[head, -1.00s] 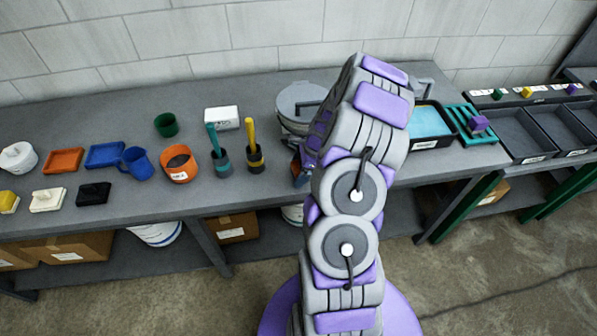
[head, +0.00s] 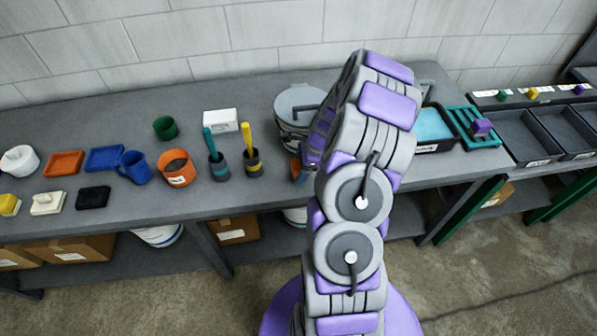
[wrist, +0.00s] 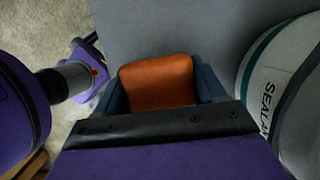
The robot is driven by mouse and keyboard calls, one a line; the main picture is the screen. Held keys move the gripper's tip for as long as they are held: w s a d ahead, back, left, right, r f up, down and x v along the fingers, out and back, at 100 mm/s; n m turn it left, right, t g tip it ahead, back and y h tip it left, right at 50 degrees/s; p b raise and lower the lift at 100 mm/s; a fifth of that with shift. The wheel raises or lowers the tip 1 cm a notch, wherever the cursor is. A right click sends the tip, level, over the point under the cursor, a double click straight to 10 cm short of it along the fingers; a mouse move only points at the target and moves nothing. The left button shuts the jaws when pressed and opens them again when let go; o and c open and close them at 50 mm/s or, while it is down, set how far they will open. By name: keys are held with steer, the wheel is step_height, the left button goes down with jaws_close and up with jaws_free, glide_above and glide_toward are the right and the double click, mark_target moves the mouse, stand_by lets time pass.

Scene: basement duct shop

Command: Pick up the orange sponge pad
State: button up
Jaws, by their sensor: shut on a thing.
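The orange sponge pad (wrist: 158,82) sits between the two dark blue fingers of my gripper (wrist: 160,90) in the wrist view. The fingers are shut on its left and right sides. In the head view, my arm hides most of my gripper, and a small bit of orange (head: 295,168) shows at its left edge near the front of the bench. I cannot tell whether the pad touches the bench top or is just above it.
A pail marked SEALANT (wrist: 285,85) stands close to the right of my gripper. Cups with a teal handle (head: 218,168) and a yellow handle (head: 252,162) stand to the left on the grey bench (head: 110,212). A blue-filled tray (head: 433,126) lies right of my arm.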

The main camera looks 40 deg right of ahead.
steer(key=shift+r, duration=0.85)
steer(key=s, duration=0.3)
steer(key=s+d+p, duration=0.1)
steer(key=s, duration=0.1)
steer(key=shift+s+r, duration=0.15)
steer(key=shift+r, duration=0.2)
steer(key=s+d+p, duration=0.1)
steer(key=s+d, duration=0.3)
steer(key=s, duration=0.5)
steer(key=shift+s+r, duration=0.3)
steer(key=shift+r, duration=0.1)
steer(key=o, duration=0.5)
steer(key=shift+d+f, duration=0.1)
steer(key=shift+d, duration=0.2)
steer(key=c, duration=0.4)
steer(key=shift+w, duration=0.15)
